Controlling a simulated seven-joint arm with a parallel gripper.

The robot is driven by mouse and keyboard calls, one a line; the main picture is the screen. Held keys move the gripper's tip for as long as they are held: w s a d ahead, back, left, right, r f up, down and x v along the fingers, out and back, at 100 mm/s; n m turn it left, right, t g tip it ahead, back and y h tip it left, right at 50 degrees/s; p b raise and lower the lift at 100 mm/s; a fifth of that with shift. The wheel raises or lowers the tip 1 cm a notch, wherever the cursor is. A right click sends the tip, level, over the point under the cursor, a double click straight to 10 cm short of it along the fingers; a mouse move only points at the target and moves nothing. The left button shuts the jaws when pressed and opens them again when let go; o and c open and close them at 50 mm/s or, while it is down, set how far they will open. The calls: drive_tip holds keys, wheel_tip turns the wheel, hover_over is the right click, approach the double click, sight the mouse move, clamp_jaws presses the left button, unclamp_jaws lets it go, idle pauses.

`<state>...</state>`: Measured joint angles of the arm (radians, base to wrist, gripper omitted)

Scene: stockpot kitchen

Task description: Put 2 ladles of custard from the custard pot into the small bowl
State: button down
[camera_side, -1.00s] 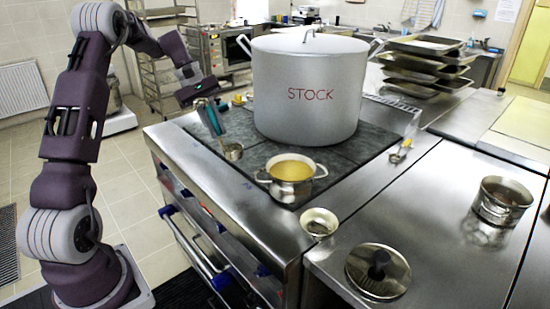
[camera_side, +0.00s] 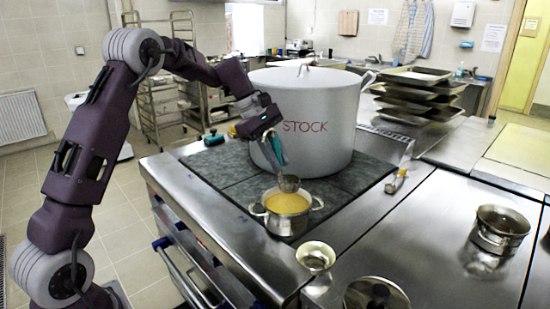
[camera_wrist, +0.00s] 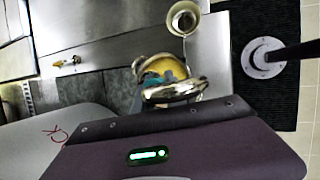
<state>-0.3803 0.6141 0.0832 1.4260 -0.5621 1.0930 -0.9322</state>
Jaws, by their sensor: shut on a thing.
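My gripper (camera_side: 272,136) is shut on the teal handle of a ladle. The ladle's metal cup (camera_side: 289,183) hangs just above the far rim of the custard pot; whether it holds custard cannot be told. The custard pot (camera_side: 287,222), a small two-handled metal pot with yellow custard, stands at the stove's front corner. In the wrist view the ladle (camera_wrist: 172,92) covers part of the custard pot (camera_wrist: 146,68). The small bowl (camera_side: 316,257) stands on the steel counter in front of the pot. It also shows in the wrist view (camera_wrist: 183,18), beyond the pot.
The large stockpot (camera_side: 310,105) stands right behind the ladle. A lid (camera_side: 376,295) lies at the front, and a metal pot (camera_side: 498,228) stands at the right. Stacked trays (camera_side: 420,95) are at the back. The counter between bowl and metal pot is clear.

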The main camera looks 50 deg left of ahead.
wheel_tip(320, 180, down, 9)
idle(0.6)
drive_tip(key=shift+r, duration=0.1)
idle(1.0)
drive_tip(key=shift+r, duration=4.55)
drive_tip(key=shift+d+f+m, duration=0.1)
drive_tip(key=shift+d+m, duration=0.2)
drive_tip(key=shift+d, duration=0.05)
drive_tip(key=s+d+f+m+g, duration=0.1)
drive_tip(key=s+d+m+g, duration=0.1)
drive_tip(key=d+m, duration=0.3)
drive_tip(key=s+d+f+m+g, duration=0.1)
drive_tip(key=d+m+g, duration=0.3)
drive_tip(key=m, duration=0.5)
drive_tip(key=shift+s+d+f, duration=0.4)
drive_tip(key=shift+s+d, duration=0.15)
drive_tip(key=shift+d, duration=0.1)
